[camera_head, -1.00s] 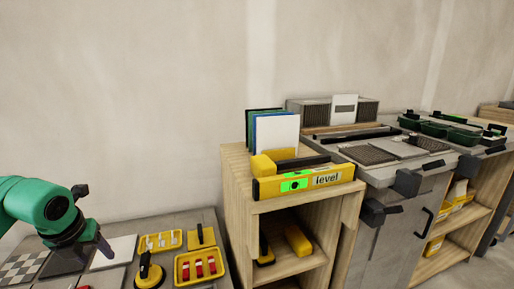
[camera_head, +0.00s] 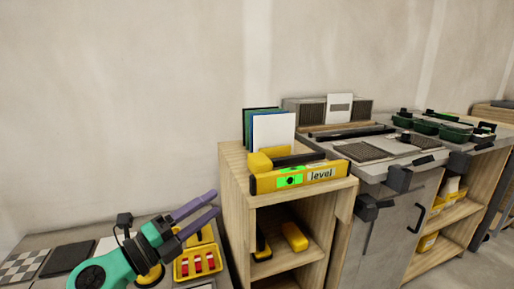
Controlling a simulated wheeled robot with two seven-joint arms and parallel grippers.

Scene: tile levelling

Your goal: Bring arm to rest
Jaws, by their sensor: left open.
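My left gripper (camera_head: 208,212) is at the end of a green arm at the lower left. Its two purple fingers are apart and empty, pointing right and slightly up. It is over the tile table (camera_head: 58,237), in front of the yellow trays and left of the wooden shelf unit (camera_head: 236,196). My right gripper does not show.
A yellow level (camera_head: 298,177) lies on the shelf unit, in front of upright boards (camera_head: 272,132). A yellow tray (camera_head: 198,263) with red-and-white pieces sits beside my gripper. Tiles (camera_head: 22,266) lie at the table's left. A grey workbench (camera_head: 385,178) stands to the right.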

